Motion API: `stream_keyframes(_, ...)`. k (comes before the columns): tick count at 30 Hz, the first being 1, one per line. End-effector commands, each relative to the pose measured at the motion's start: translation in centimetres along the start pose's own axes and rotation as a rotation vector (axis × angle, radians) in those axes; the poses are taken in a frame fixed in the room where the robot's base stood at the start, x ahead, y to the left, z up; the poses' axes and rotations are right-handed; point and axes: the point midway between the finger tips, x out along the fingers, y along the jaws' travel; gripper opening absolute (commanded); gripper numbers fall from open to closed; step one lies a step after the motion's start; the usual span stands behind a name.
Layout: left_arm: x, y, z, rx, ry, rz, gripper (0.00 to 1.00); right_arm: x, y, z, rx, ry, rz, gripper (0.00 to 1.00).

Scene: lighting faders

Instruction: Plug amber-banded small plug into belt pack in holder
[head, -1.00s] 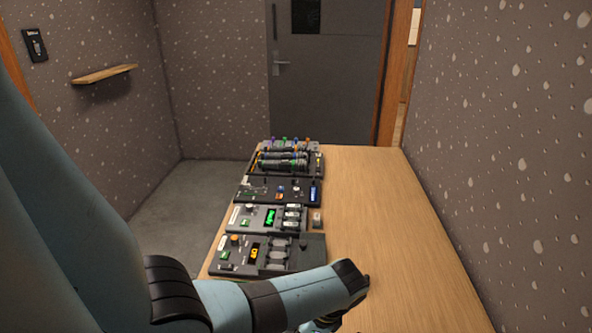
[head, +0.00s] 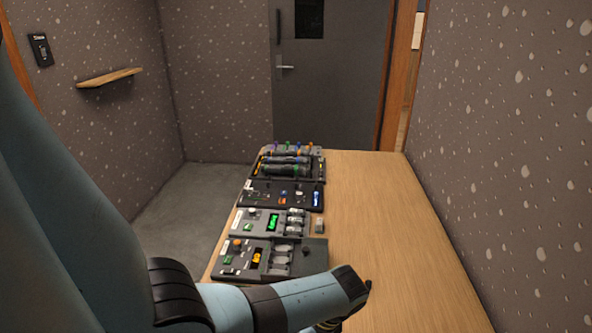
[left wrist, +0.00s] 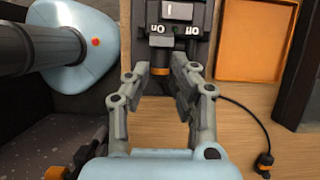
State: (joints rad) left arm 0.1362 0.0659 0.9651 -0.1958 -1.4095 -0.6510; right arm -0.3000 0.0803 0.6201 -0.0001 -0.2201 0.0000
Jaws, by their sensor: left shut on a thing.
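In the left wrist view, the dark belt pack (left wrist: 178,28) sits at the top, with two small lit displays; its holder cannot be told apart clearly. A small black plug with an amber band (left wrist: 160,71) is at the pack's near edge, between the fingers of my left gripper (left wrist: 160,77), which is shut on it. The plug lines up with the edge; I cannot tell whether it is seated. In the head view, my left gripper (head: 328,325) is mostly hidden below my forearm at the bottom edge. My right gripper is not in view.
A black cable with an amber-banded end (left wrist: 264,160) lies on the wood at right in the wrist view. An orange tray (left wrist: 250,68) is beside the pack. Several dark panels (head: 272,222) line the left of the long table (head: 375,220); its right side is clear.

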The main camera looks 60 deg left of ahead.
Motion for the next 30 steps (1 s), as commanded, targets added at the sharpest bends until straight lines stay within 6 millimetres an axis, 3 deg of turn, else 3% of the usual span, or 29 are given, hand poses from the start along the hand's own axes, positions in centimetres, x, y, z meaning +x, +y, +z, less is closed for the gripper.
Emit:
stream_keyframes(1,0.1,0.0,0.2,0.0,-0.005,0.0,0.0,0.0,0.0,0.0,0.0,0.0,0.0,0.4)
stream_keyframes(2,0.1,0.0,0.2,0.0,-0.005,0.0,0.25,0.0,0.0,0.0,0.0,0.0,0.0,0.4)
stream_keyframes(8,0.1,0.0,0.1,0.0,-0.004,-0.001,0.5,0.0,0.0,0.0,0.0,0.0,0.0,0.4)
stream_keyframes(20,-0.5,-0.1,0.0,0.0,0.0,-0.003,0.5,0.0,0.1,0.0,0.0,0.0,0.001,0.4)
stream_keyframes(23,-1.9,-0.1,-0.1,0.0,0.002,-0.004,0.5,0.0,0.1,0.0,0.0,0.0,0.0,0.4)
stream_keyframes(30,-7.3,-0.1,0.0,-0.001,0.001,-0.003,0.5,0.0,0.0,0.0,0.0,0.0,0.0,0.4)
